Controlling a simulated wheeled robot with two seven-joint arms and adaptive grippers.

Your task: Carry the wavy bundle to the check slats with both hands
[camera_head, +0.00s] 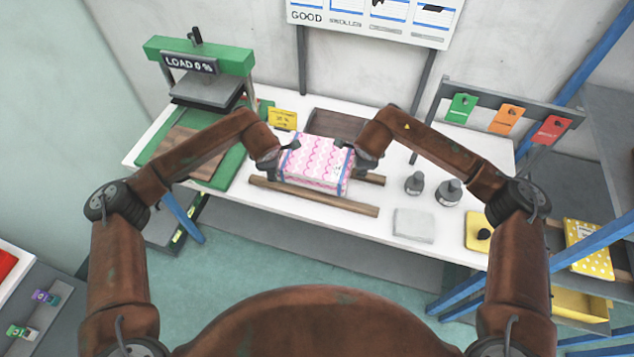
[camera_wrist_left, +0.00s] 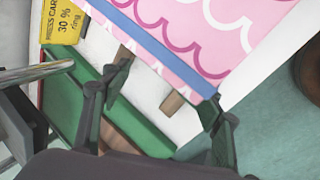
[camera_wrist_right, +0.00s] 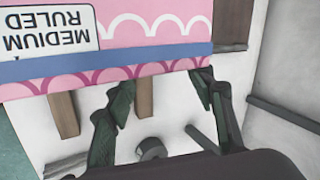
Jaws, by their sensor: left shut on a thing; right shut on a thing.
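The wavy bundle (camera_head: 316,160) is pink and white with blue bands at its ends. It is held level between my two grippers, over the wooden check slats (camera_head: 314,197) on the white table. My left gripper (camera_head: 281,164) is shut on its left end; the left wrist view shows the bundle (camera_wrist_left: 200,35) at the fingers (camera_wrist_left: 165,95). My right gripper (camera_head: 354,162) is shut on its right end; the right wrist view shows the bundle (camera_wrist_right: 150,25) with a label reading MEDIUM RULED. Whether the bundle touches the slats cannot be told.
A green press (camera_head: 200,65) reading LOAD 0 % stands at the left. A yellow card (camera_head: 283,119) stands behind the bundle. Two dark weights (camera_head: 448,192), a pale grey block (camera_head: 413,225) and a yellow pad (camera_head: 478,232) lie to the right.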

